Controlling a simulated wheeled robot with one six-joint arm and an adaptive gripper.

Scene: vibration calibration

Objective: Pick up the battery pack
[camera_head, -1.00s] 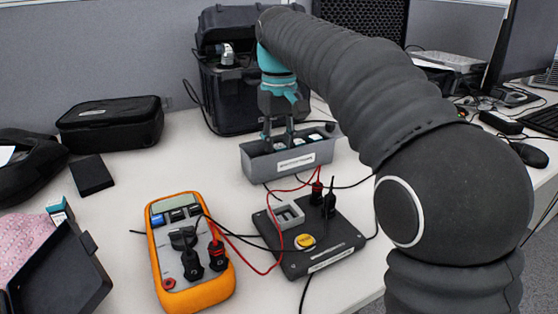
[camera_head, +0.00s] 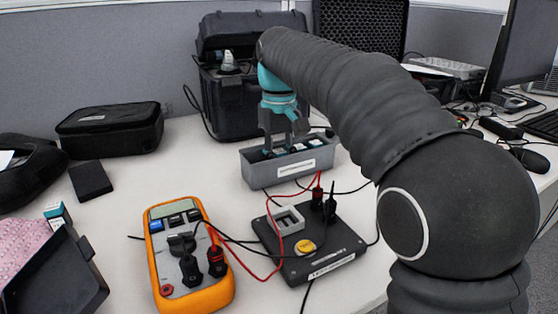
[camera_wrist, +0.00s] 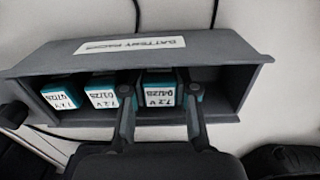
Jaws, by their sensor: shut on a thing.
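A battery pack (camera_wrist: 160,88) with a teal body and a white "7.2 V" label stands in a grey box labelled "BATTERY PACKS" (camera_wrist: 236,72). My gripper (camera_wrist: 160,91) is shut on this pack, one finger on each side. In the head view my gripper (camera_head: 285,143) reaches down into the box (camera_head: 322,164), and its fingertips are partly hidden by the box wall. Two other battery packs, a middle one (camera_wrist: 102,96) and an end one (camera_wrist: 61,97), stand to the left in the wrist view. Some teal shows behind the right finger.
An orange multimeter (camera_head: 226,292) and a black test unit (camera_head: 345,243) with red and black leads lie in front of the box. A black case (camera_head: 232,104) stands behind it. Bare table lies left of the box.

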